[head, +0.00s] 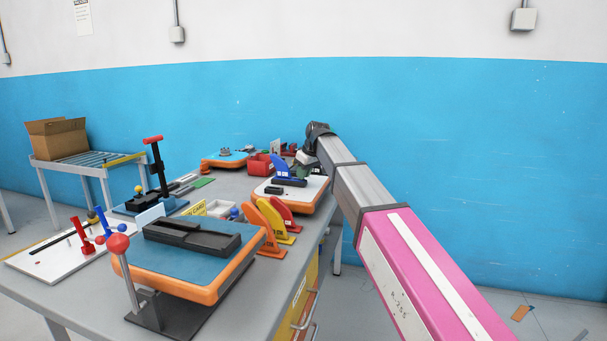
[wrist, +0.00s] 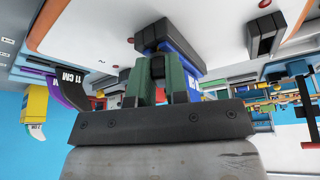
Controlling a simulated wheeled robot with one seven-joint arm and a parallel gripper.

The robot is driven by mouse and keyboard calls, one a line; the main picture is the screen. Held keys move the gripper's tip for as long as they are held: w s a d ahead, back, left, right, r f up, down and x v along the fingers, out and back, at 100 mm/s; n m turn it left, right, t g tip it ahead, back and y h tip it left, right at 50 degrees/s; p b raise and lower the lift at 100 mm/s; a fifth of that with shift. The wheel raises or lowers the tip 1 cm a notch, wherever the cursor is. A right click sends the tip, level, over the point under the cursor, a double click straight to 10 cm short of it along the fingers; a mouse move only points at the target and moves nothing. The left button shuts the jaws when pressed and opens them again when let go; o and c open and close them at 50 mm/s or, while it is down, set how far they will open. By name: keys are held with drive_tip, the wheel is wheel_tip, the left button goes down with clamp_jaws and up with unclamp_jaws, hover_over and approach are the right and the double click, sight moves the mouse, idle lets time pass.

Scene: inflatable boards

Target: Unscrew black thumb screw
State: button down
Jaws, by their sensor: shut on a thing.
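My gripper (wrist: 160,85) is in the wrist view, its two green fingers closed around a small black thumb screw (wrist: 157,67). The fingers hide most of the screw. Right behind it are a blue fin (wrist: 187,62) and a black fin box (wrist: 155,33) on the white board, which appears upside down in this view. In the head view the blue fin (head: 280,168) stands upright on the white board with orange edge (head: 306,201), and my gripper (head: 301,172) is small at its right side. The screw cannot be made out there.
A blue-topped orange board (head: 190,262) on a black stand is in front. Orange, yellow and red fins (head: 272,226) stand between the boards. A red bin (head: 258,164) lies behind. A black block (wrist: 264,33) sits on the white board.

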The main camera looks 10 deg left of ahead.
drive_tip(key=shift+f+n+g, duration=0.1)
drive_tip(key=shift+n+g, duration=0.4)
drive_tip(key=shift+n, duration=0.9)
drive_tip(key=shift+w+n+g, duration=0.25)
drive_tip(key=shift+n+g, duration=0.05)
drive_tip(key=shift+n, duration=0.5)
drive_tip(key=c, duration=1.5)
unclamp_jaws()
drive_tip(key=shift+d+n, duration=0.1)
drive_tip(key=shift+n, duration=0.2)
drive_tip(key=o, duration=0.4)
drive_tip(key=shift+s, duration=0.1)
drive_tip(key=shift+o, duration=0.2)
